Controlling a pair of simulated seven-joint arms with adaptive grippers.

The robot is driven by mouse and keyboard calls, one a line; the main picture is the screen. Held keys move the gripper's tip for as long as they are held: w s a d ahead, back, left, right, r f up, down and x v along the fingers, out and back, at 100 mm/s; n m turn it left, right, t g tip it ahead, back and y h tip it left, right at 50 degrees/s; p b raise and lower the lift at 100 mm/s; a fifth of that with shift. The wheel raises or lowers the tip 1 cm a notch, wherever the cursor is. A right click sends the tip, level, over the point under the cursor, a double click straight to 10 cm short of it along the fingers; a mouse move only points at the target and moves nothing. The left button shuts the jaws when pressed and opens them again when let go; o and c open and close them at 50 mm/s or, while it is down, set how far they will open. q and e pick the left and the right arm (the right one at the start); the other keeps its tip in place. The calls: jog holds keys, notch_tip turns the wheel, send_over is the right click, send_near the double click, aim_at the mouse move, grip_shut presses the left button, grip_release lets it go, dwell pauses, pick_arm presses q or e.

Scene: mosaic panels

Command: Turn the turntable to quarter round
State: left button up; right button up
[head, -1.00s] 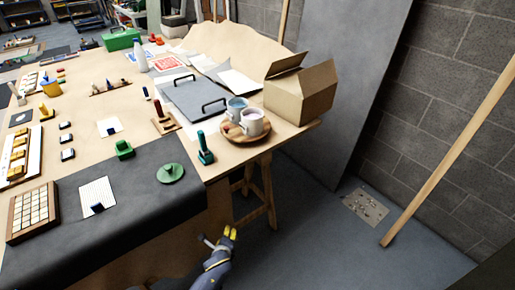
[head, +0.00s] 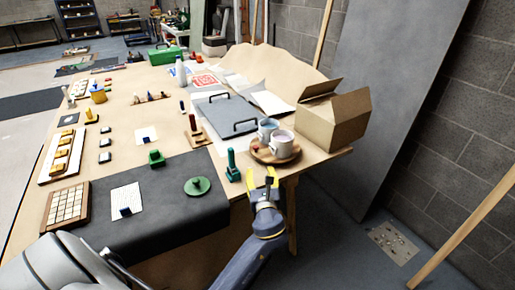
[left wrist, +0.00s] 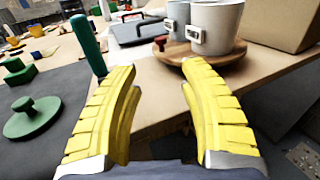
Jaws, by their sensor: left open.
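The turntable, a round wooden board (head: 258,155), lies near the right edge of the table. It carries two pale mugs (head: 281,144) and has a small red knob near its left rim. In the left wrist view the turntable (left wrist: 222,62) is ahead, with the red knob (left wrist: 160,43) on its near left side. My left gripper (head: 263,179) is in front of the table edge, just short of the turntable and not touching it. Its yellow fingers (left wrist: 158,68) are spread, with nothing between them. My right gripper is not in view.
A dark green upright handle (head: 232,165) stands just left of the turntable. An open cardboard box (head: 331,122) stands to its right. A green disc with a knob (head: 198,187) lies on the dark mat. A grey panel with handles (head: 222,112) lies behind.

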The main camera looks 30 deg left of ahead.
aim_at(256, 149)
pick_arm(q)
jog(key=x, duration=1.6)
jog(key=shift+o, duration=0.3)
grip_shut()
